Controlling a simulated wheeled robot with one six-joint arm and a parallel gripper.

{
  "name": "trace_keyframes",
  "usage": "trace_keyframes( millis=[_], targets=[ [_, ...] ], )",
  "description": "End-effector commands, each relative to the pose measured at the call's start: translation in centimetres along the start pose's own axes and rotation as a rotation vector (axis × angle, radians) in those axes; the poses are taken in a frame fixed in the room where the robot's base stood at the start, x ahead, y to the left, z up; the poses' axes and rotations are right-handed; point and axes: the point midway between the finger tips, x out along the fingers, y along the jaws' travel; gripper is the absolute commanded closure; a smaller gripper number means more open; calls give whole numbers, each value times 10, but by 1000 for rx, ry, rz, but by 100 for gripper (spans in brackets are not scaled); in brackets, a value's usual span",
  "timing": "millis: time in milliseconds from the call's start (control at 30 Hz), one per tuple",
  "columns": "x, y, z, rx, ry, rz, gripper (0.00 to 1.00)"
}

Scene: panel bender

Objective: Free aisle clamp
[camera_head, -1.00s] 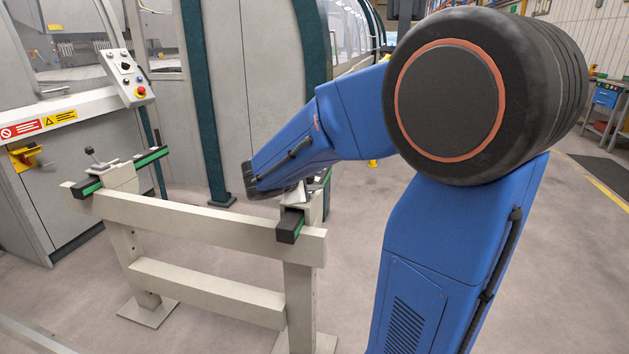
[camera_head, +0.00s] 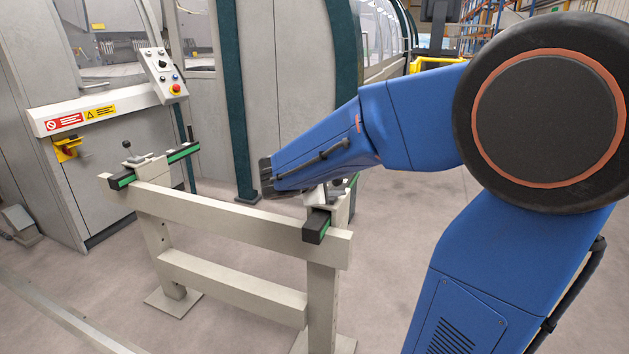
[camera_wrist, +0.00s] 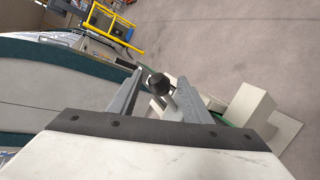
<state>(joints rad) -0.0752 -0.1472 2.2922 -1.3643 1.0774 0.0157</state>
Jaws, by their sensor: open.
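A beige stand (camera_head: 235,228) has a green-and-black clamp bar at each end. The right-hand clamp (camera_head: 317,227) is partly hidden behind my blue arm. In the wrist view a lever with a dark round knob (camera_wrist: 159,83) and pale stem stands between the two grey fingers of my gripper (camera_wrist: 160,78). The fingers are open, one on each side of the lever, and gaps show beside the knob. Whether a finger touches the stem cannot be told. In the head view my gripper is mostly hidden behind the arm. The left-hand clamp lever (camera_head: 126,146) stands upright, with nothing near it.
The grey machine (camera_head: 285,90) with dark green edges stands behind the stand. A control box (camera_head: 164,75) with a red button is at the left. A yellow frame (camera_wrist: 110,25) shows at the wrist view's top. Open floor lies right of the stand.

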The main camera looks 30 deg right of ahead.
Motion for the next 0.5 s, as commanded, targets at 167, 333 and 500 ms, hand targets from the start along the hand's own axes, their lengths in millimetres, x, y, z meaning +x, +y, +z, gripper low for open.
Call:
trace_keyframes(
  millis=[167,333,500],
  targets=[
    [-27,0,-1,0,4,2,56],
    [-51,0,-1,-1,3,1,56],
    [-75,0,-1,0,4,1,56]
  ],
)
